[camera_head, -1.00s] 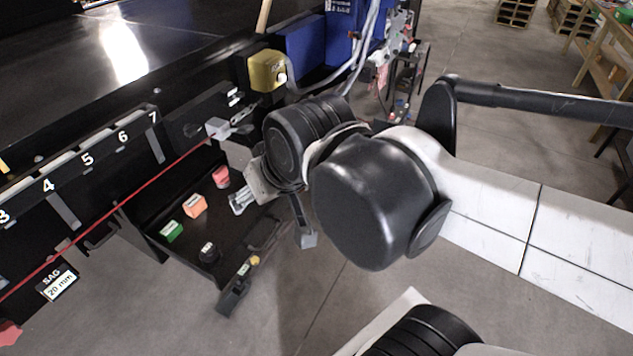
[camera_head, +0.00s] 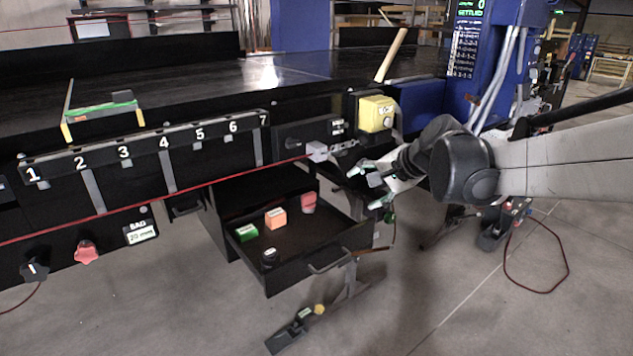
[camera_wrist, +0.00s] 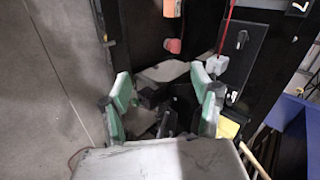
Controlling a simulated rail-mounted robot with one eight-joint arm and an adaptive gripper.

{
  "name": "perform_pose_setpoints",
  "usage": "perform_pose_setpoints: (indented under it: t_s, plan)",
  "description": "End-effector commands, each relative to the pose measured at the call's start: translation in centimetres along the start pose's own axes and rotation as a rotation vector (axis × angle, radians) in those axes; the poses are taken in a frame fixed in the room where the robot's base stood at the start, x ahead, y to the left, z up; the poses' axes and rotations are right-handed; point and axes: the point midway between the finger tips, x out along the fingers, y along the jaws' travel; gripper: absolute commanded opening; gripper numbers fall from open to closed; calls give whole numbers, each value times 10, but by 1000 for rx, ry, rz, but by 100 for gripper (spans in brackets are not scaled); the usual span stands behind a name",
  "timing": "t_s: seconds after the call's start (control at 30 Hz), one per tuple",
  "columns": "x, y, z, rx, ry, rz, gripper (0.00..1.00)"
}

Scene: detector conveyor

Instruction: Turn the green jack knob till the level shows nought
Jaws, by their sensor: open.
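A green screen (camera_head: 471,8) at the top of the blue post shows "0" and "SETTLED". My gripper (camera_head: 374,186) is open beside the table's front edge, right of the open drawer. Its green-padded fingers (camera_wrist: 161,92) stand apart in the wrist view, with nothing visibly held between them.
The open drawer (camera_head: 325,262) holds green, orange and pink blocks and a black round piece. A red star knob (camera_head: 87,252), a black knob (camera_head: 35,271) and a SAG 20 mm label (camera_head: 141,232) are at lower left. A red cord runs along the front. A yellow box (camera_head: 376,114) is above my gripper.

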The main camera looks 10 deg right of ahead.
Motion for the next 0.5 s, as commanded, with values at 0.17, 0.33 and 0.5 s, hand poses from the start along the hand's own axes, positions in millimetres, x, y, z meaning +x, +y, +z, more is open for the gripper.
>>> perform_pose_setpoints:
  t_s: [0.17, 0.33, 0.5]
  plan:
    - [47, 8, -48, 181, -22, -74, 60]
    - [88, 19, -92, 351, -50, -150, 60]
    - [127, 38, -138, 515, -83, -227, 60]
